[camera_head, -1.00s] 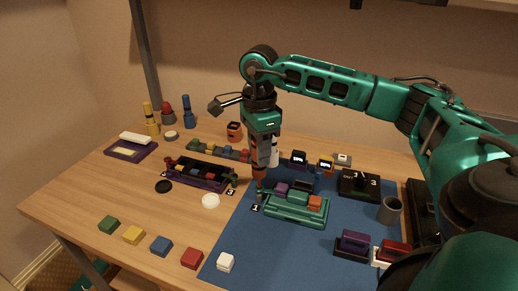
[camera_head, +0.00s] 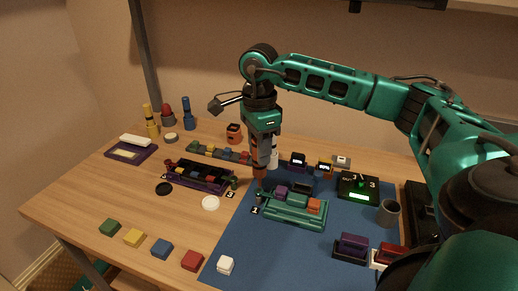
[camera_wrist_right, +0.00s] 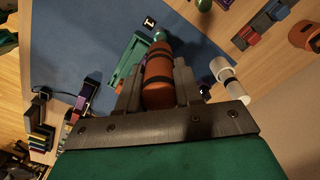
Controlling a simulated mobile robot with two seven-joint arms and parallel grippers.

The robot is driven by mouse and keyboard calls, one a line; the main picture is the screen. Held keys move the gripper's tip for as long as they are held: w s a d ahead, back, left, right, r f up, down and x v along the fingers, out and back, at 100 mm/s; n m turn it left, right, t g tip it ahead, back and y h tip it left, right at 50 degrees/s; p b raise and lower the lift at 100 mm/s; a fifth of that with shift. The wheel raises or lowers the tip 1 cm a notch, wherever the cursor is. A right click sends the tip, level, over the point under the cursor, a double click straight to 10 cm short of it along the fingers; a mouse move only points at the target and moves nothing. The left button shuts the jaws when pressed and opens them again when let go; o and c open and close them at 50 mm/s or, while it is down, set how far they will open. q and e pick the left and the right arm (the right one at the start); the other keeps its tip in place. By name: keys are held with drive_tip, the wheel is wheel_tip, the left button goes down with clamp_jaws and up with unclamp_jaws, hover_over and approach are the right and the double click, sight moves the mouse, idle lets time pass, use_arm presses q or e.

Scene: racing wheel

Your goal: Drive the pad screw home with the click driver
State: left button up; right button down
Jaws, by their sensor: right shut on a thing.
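My right gripper (camera_head: 262,148) points straight down and is shut on the click driver (camera_head: 260,172), which is orange-red and upright. In the right wrist view the driver (camera_wrist_right: 158,80) shows an orange grip with black bands between the fingers. Its tip is at the left end of the green fixture (camera_head: 297,220), beside the "1" tag (camera_head: 255,210). The pad screw is too small or hidden to make out, so I cannot tell its depth. The fixture bears purple and orange blocks. My left gripper is not in view.
A black counter box (camera_head: 358,187) with a green-lit strip stands right of the fixture. A dark purple tray (camera_head: 198,176) lies left. Loose coloured blocks line the front edge. The blue mat (camera_head: 290,255) is clear in front of the fixture.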

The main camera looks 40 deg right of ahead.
drive_tip(key=shift+r+p, duration=1.55)
drive_tip(key=shift+r, duration=0.85)
drive_tip(key=shift+a, duration=0.1)
